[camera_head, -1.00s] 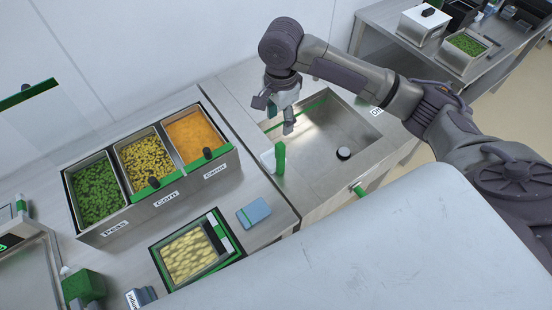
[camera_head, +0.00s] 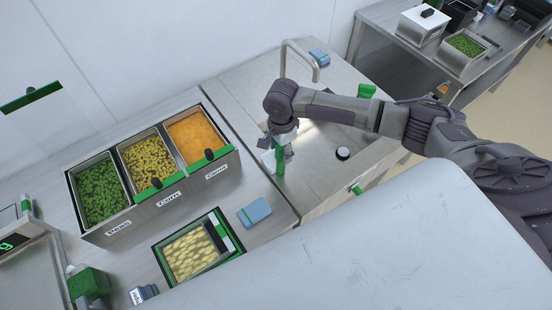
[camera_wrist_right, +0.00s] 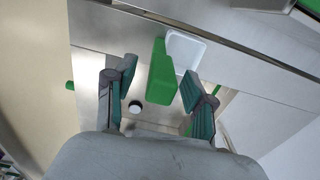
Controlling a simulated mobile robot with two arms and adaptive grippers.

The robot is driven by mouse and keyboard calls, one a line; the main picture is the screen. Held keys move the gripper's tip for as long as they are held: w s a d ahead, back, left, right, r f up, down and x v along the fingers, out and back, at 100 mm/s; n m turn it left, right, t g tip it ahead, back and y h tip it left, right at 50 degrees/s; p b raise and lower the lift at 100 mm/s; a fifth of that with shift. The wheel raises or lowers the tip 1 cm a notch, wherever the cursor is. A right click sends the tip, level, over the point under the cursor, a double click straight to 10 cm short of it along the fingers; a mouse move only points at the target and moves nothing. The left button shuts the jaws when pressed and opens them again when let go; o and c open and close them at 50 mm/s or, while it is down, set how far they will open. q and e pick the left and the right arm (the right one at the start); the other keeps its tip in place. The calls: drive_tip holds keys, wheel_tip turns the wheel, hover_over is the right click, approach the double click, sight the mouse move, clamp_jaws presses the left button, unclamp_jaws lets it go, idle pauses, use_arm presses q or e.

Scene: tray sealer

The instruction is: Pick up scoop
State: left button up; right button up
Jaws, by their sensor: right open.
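The scoop has a green handle (camera_head: 280,160) and a white bowl (camera_head: 268,161). It stands at the left edge of the steel sink counter in the head view. In the wrist view its green handle (camera_wrist_right: 160,72) lies between the fingers and its white bowl (camera_wrist_right: 186,48) sits just beyond. My right gripper (camera_head: 282,143) is over the handle, open, with one finger on each side of it (camera_wrist_right: 160,84). I cannot tell whether a finger touches the handle. The lower handle is partly hidden by the gripper in the head view. My left gripper is not in view.
Bins of peas (camera_head: 98,190), corn (camera_head: 148,160) and orange carrots (camera_head: 195,137) stand to the left. A tray of pale yellow food (camera_head: 188,255) and a blue sponge-like block (camera_head: 254,213) are in front. A faucet (camera_head: 300,45) rises behind my right arm.

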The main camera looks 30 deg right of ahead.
drive_tip(key=shift+f, duration=0.2)
clamp_jaws()
drive_tip(key=shift+r, duration=0.1)
